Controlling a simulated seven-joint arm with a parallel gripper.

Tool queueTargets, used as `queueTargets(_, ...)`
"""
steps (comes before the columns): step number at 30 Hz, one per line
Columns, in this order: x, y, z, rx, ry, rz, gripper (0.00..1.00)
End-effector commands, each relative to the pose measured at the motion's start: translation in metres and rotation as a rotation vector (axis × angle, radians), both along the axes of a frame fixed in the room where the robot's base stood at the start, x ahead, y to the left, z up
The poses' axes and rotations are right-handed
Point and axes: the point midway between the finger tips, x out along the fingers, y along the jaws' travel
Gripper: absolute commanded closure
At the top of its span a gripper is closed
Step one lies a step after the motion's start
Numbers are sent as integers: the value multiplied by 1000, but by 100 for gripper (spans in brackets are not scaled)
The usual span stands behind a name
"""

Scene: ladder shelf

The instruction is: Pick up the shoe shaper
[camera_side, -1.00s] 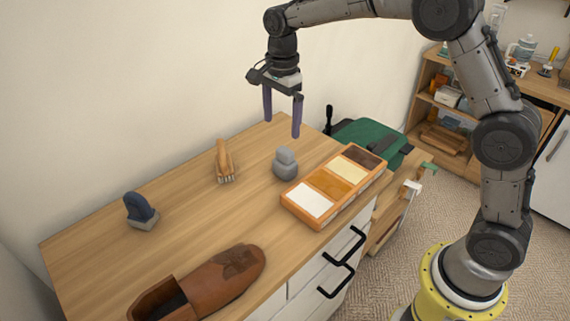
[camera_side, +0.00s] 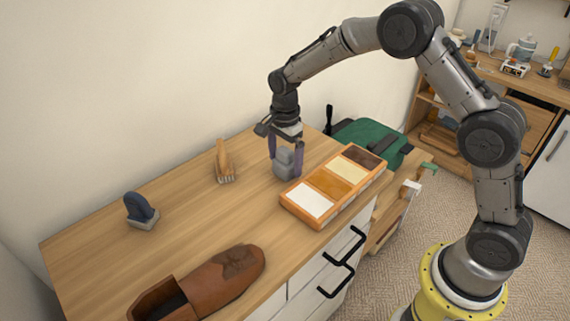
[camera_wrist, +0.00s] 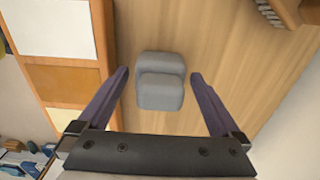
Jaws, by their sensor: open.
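The task's shoe shaper seems to be the small grey rounded block (camera_side: 284,165), which stands on the wooden dresser top; I cannot be sure of its name. In the wrist view the grey block (camera_wrist: 160,82) lies between the two purple fingers. My gripper (camera_side: 286,168) is open and points down, with one finger on each side of the block. In the wrist view my gripper (camera_wrist: 160,76) shows a gap between each finger and the block.
An orange tray (camera_side: 333,186) with coloured compartments stands close right of the block. A brush (camera_side: 225,162) and a dark blue tool (camera_side: 141,211) stand to the left. A brown shoe (camera_side: 215,283) lies at the front. The dresser top (camera_side: 190,225) between them is clear.

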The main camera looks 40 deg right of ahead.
Motion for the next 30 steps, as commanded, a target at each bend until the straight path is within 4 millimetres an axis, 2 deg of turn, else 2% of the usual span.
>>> queueTargets(1, -1, 0, -8, 0, 3, 0, 0)
queueTargets(5, -1, 0, -19, -1, 1, 0, 0)
queueTargets(13, 0, 0, -21, -1, -1, 0, 0)
queueTargets(26, 0, 0, -21, -1, -1, -1, 77)
queueTargets(30, 0, 0, -21, -1, -2, -1, 80)
